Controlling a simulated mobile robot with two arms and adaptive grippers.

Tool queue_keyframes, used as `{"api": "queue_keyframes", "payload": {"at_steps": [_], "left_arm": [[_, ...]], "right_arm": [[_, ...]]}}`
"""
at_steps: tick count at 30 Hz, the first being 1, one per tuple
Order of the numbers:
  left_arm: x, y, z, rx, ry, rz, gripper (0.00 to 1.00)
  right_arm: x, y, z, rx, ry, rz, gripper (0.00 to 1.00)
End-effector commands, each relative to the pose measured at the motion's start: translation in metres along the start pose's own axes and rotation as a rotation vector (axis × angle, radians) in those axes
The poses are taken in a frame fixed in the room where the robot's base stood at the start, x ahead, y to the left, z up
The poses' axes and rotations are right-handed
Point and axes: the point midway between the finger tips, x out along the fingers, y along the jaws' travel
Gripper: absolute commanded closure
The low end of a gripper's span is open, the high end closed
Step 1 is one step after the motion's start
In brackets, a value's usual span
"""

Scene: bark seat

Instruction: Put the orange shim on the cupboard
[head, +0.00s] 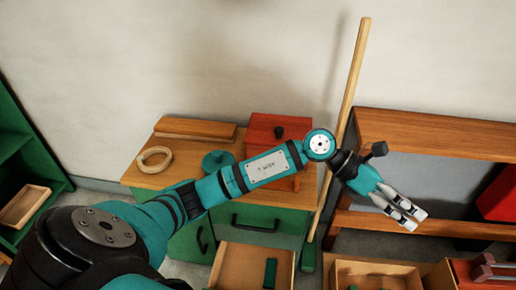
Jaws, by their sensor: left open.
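The green cupboard (285,216) with a wooden top stands against the wall at centre left. I cannot make out an orange shim for certain in the head view. My left gripper (408,217) is open and appears empty, to the right of the cupboard, over the area between the wooden bench and the drawers below. My left arm crosses in front of the cupboard and hides part of its top and front. My right gripper is not in view.
On the cupboard top are a wooden bar (195,128), a pale ring (154,158), a teal round object (217,160) and a red box (275,128). An open drawer (232,268) holds a green block (269,273). A broom (352,80) leans beside the wooden bench (440,130).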

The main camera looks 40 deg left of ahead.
Motion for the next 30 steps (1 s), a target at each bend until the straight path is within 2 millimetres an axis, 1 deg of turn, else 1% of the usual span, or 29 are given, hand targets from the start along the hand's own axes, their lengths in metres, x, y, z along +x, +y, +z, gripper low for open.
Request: {"api": "queue_keyframes", "payload": {"at_steps": [1,2,3,4,5,6,7,8,9,11,12,14,15,17,18,20,21,23,24,25,27,30], "left_arm": [[0.007,-0.019,0.017,-0.116,-0.191,-0.075,0.38],[0.006,-0.027,0.029,-0.193,-0.306,-0.11,0.38],[-0.001,-0.032,0.044,-0.304,-0.457,-0.15,0.38],[-0.009,-0.032,0.054,-0.394,-0.568,-0.175,0.38],[-0.019,-0.028,0.061,-0.491,-0.677,-0.193,0.38],[-0.035,-0.019,0.066,-0.625,-0.818,-0.21,0.38],[-0.048,-0.009,0.066,-0.733,-0.921,-0.215,0.38],[-0.062,0.002,0.062,-0.843,-1.022,-0.215,0.38],[-0.079,0.02,0.051,-0.997,-1.149,-0.205,0.38],[-0.103,0.049,0.02,-1.237,-1.329,-0.168,0.38],[-0.116,0.066,-0.009,-1.404,-1.439,-0.13,0.38],[-0.131,0.087,-0.064,-1.658,-1.588,-0.046,0.38],[-0.136,0.094,-0.104,-1.824,-1.67,0.023,0.38],[-0.14,0.096,-0.163,-2.052,-1.766,0.138,0.38],[-0.14,0.091,-0.201,-2.191,-1.812,0.226,0.38],[-0.138,0.077,-0.251,-2.379,-1.86,0.357,0.38],[-0.136,0.065,-0.281,2.477,1.868,-0.445,0.38],[-0.132,0.044,-0.317,2.397,1.721,-0.525,0.38],[-0.13,0.031,-0.336,2.35,1.638,-0.566,0.38],[-0.129,0.022,-0.348,2.321,1.588,-0.593,0.38],[-0.126,0.004,-0.367,2.269,1.495,-0.642,0.38],[-0.124,-0.01,-0.381,2.23,1.429,-0.676,0.38]], "right_arm": [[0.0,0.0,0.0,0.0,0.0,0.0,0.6],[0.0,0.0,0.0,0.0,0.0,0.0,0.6],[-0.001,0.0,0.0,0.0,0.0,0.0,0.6],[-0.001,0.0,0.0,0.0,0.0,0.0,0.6],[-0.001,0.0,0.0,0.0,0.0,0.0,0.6],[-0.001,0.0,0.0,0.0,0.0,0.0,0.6],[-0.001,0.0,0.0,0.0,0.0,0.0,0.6],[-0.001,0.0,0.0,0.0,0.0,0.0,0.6],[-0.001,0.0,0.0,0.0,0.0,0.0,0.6],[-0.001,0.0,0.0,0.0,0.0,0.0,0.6],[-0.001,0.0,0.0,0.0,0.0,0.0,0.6],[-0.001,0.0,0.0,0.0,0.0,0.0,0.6],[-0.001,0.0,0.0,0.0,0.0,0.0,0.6],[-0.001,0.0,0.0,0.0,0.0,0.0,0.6],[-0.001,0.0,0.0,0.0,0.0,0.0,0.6],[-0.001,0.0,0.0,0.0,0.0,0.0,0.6],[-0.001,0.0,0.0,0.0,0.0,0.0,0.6],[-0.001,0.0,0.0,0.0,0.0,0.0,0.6],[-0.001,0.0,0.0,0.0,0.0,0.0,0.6],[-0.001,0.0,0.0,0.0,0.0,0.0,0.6],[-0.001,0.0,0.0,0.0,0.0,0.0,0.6],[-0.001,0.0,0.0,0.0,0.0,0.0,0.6]]}}
